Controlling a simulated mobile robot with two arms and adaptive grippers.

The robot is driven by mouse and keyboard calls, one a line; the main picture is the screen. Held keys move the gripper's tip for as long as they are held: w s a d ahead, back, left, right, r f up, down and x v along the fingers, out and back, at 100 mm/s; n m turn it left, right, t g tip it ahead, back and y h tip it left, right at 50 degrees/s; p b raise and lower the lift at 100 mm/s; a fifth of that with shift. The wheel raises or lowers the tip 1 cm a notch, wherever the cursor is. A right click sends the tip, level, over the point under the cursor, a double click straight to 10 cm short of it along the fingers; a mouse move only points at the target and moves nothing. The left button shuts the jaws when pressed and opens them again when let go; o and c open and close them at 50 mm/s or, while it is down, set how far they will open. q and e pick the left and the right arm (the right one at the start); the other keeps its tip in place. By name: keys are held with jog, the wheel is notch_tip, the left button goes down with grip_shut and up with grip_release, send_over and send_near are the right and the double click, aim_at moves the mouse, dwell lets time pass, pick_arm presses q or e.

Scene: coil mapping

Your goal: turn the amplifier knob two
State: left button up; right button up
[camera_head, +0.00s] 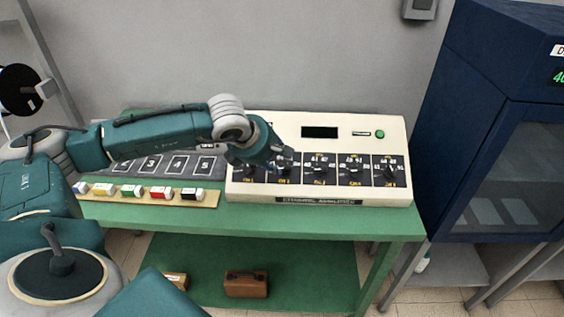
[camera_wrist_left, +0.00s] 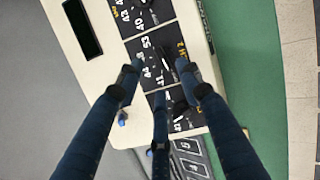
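The cream amplifier (camera_head: 318,196) stands on the green table with a row of several black knob panels along its front. Knob two, on the second panel from the left, is mostly hidden behind my left gripper (camera_head: 279,158) in the head view. In the left wrist view, the middle panel (camera_wrist_left: 150,52) with knob two lies between and ahead of the fingertips of my left gripper (camera_wrist_left: 158,75). The fingers are spread apart, and I cannot tell whether any of them touches the knob. My right gripper is not in view.
A grey mat with numbered slots (camera_head: 150,163) and a row of coloured blocks (camera_head: 150,192) lie left of the amplifier. A blue cabinet (camera_head: 455,150) stands at the right. A brown box (camera_head: 246,284) sits on the lower shelf.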

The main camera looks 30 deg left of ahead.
aim_at(283, 167)
pick_arm(q)
jog(key=p+x, duration=0.1)
jog(key=x, duration=0.5)
jog(key=shift+s, duration=0.1)
grip_shut()
